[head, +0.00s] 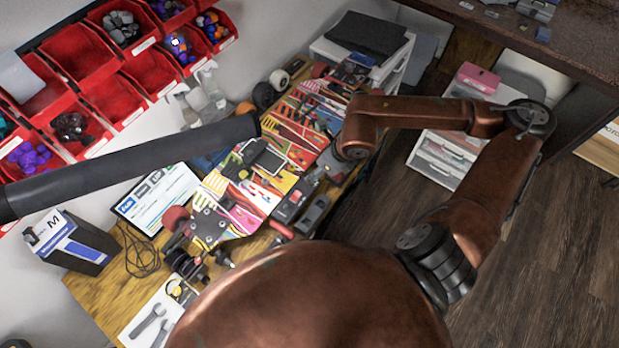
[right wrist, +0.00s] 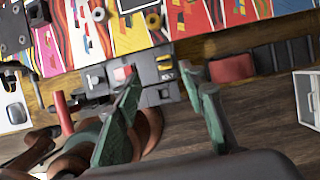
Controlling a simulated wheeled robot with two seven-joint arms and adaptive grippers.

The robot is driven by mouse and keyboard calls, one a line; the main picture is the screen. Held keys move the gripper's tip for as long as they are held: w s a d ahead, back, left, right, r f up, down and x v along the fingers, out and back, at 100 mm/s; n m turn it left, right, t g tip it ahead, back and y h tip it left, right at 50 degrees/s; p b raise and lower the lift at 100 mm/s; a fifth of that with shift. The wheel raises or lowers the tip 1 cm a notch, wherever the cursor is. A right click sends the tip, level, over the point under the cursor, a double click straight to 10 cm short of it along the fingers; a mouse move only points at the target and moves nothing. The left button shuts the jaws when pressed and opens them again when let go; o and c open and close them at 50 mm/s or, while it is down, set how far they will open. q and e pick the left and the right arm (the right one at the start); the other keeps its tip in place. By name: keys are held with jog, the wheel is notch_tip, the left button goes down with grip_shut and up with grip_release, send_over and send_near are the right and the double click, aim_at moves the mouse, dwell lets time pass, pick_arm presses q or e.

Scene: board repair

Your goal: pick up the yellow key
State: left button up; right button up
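I cannot make out a yellow key for certain. In the right wrist view, small yellow pieces (right wrist: 163,67) show on a dark grey tool block (right wrist: 150,92), just beyond my fingers. In the head view, a small yellow and black item (head: 177,289) lies at the bench's near end. My right gripper (right wrist: 162,88) has two green fingers standing apart, with nothing held between them. The block lies behind the gap; I cannot tell whether the fingers touch it. In the head view, my copper right arm reaches over the bench's right edge and its fingers are hidden. My left gripper is not in view.
A colourful patterned board (head: 290,125) lies along the wooden bench (head: 100,297), with dark tools along its right edge. A black tube (head: 130,165) crosses from the left. Red bins (head: 115,97) hang on the wall. A white drawer unit (head: 437,160) stands right.

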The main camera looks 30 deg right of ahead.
jog(key=x, duration=0.7)
jog(key=shift+d+f, duration=0.3)
jog(key=shift+f, duration=0.05)
grip_shut()
